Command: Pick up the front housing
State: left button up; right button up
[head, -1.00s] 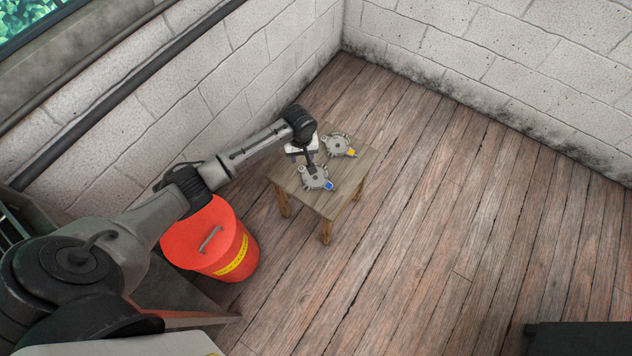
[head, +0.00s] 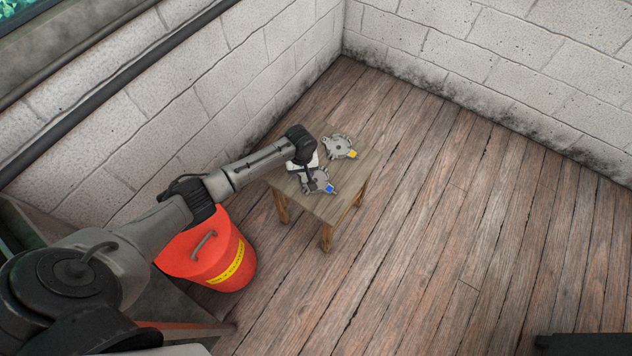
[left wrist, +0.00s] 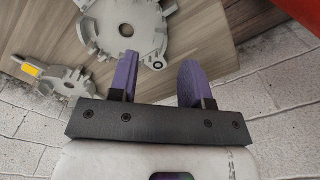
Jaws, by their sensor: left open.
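Two grey, round metal housings lie on a small wooden table (head: 327,208). One has a blue tag, and this blue-tagged housing (head: 322,179) is nearer; the yellow-tagged housing (head: 339,147) is behind it. I cannot tell which is the front housing. My left gripper (head: 310,186) points down at the left part of the blue-tagged housing and partly hides it. In the left wrist view its purple fingers (left wrist: 159,62) are apart with nothing between them. The nearer housing (left wrist: 128,30) lies beyond the fingertips; the yellow-tagged one (left wrist: 52,78) shows at left. Contact cannot be told. My right gripper is not in view.
A red bin (head: 208,255) with a lid handle and yellow label stands left of the table, under my left arm. A block wall (head: 240,80) runs close behind the table. Wooden floor (head: 440,220) to the right is clear. A dark object (head: 585,342) sits at lower right.

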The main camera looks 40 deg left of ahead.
aim_at(304, 180)
pick_arm(q)
notch_tip(304, 180, down, 4)
jog(key=b, duration=0.2)
jog(key=shift+b, duration=0.3)
jog(key=shift+c, duration=0.2)
grip_shut()
